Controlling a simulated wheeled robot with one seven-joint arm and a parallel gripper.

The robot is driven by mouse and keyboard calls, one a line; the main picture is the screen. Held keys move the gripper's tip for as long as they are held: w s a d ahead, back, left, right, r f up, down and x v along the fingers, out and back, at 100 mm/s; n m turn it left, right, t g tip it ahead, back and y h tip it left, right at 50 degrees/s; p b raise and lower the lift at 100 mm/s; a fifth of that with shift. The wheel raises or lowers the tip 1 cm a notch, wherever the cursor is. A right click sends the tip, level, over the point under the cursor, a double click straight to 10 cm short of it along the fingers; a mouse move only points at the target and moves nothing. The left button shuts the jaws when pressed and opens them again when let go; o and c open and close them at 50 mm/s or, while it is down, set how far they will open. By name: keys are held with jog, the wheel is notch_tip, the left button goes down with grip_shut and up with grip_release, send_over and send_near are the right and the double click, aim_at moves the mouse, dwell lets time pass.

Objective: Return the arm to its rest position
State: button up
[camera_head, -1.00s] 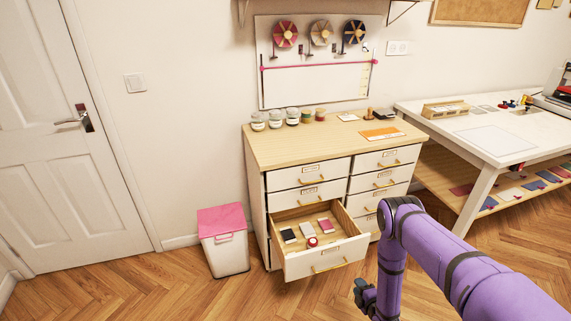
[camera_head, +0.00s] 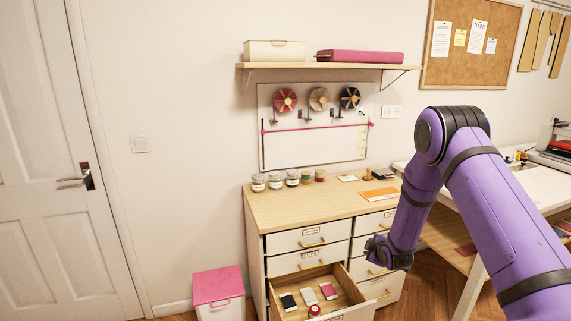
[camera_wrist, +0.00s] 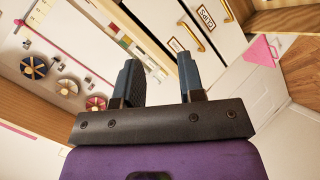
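My purple arm comes in from the right in the head view and bends down at the elbow. My gripper (camera_head: 388,252) hangs in front of the right column of the drawer cabinet (camera_head: 300,208), above and to the right of the open drawer (camera_head: 345,290). In the wrist view my gripper (camera_wrist: 160,85) shows two dark fingers set wide apart with nothing between them. It is open and empty. The open drawer holds several small dark, white and pink items and a red round one.
Several jars (camera_head: 292,178) stand on the cabinet top. A wall shelf (camera_head: 325,66) carries a cream box and a pink case. A pink-lidded bin (camera_head: 218,285) stands left of the cabinet. A white worktable (camera_head: 540,190) is at the right, partly behind my arm.

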jog(key=s+r+m+g+h, duration=0.1)
jog(key=s+r+m, duration=0.2)
jog(key=s+r, duration=0.85)
jog(key=s+r+m+g, duration=0.2)
jog(key=s+r+m, duration=0.15)
jog(key=r, duration=1.75)
jog(key=s+r+m+g, duration=0.15)
jog(key=s+r, duration=0.25)
jog(key=s, duration=0.4)
jog(key=s+r+m, duration=0.2)
jog(key=s+r, duration=0.3)
jog(key=s, duration=0.2)
jog(key=s+r+m+g, duration=0.1)
jog(key=s+m+g, duration=0.1)
jog(key=s, duration=1.8)
jog(key=shift+m, duration=0.9)
jog(key=shift+r, duration=0.1)
